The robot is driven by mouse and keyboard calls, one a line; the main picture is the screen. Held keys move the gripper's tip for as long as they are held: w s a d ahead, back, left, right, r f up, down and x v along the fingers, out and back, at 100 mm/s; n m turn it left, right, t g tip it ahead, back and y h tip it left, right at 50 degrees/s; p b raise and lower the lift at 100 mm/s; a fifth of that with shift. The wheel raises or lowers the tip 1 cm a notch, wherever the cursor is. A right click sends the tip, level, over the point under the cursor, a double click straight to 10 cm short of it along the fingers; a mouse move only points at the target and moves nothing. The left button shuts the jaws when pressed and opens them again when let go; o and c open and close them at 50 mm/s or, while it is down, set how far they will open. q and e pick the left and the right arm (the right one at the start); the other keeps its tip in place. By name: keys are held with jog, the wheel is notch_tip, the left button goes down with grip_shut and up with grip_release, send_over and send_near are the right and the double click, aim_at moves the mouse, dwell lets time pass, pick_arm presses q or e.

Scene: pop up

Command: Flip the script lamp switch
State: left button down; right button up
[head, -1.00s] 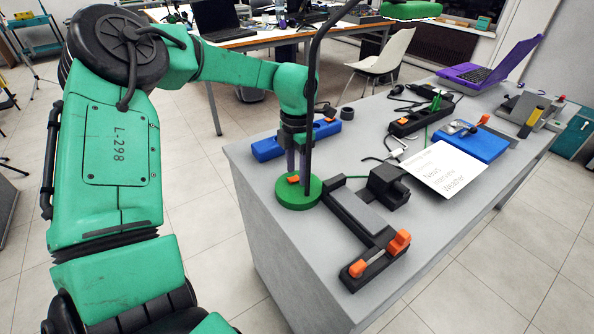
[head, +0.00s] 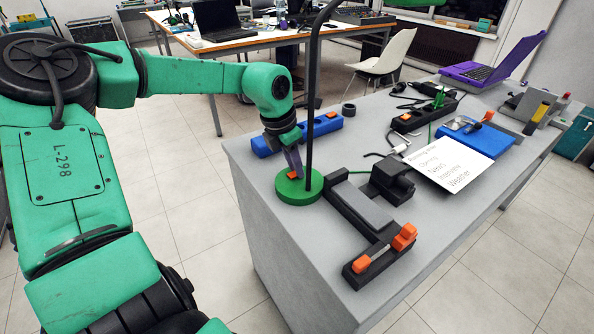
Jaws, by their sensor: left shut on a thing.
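The script lamp has a round green base (head: 299,191) at the left edge of the grey table. A thin black pole (head: 311,95) rises from it and leaves the top of the view. A small orange switch (head: 292,175) sits on the base. My left gripper (head: 297,167) points down at the base, tilted, with its fingertips at the switch. It is shut on the switch, though the fingers partly hide the contact. A white script sheet (head: 448,162) with printed words lies to the right. My right gripper is out of view.
A black device with orange knobs (head: 378,257) stands in front right of the base. A blue bar (head: 265,147) lies just behind it. A black block (head: 392,183), a blue board (head: 480,138) and a purple laptop (head: 494,66) lie further right.

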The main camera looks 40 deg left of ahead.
pick_arm(q)
jog(key=shift+s+t, duration=0.1)
jog(key=shift+t, duration=0.3)
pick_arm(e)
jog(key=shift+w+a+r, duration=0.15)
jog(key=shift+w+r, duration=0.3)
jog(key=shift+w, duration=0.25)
pick_arm(q)
jog(key=c, duration=0.7)
grip_release()
jog(key=shift+a, duration=0.1)
jog(key=shift+r, duration=0.15)
jog(key=shift+s+r, duration=0.1)
jog(key=shift+r, duration=0.25)
jog(key=p+v, duration=0.1)
jog(key=v, duration=1.2)
jog(key=shift+s+a+r, duration=0.2)
jog(key=shift+r, duration=0.1)
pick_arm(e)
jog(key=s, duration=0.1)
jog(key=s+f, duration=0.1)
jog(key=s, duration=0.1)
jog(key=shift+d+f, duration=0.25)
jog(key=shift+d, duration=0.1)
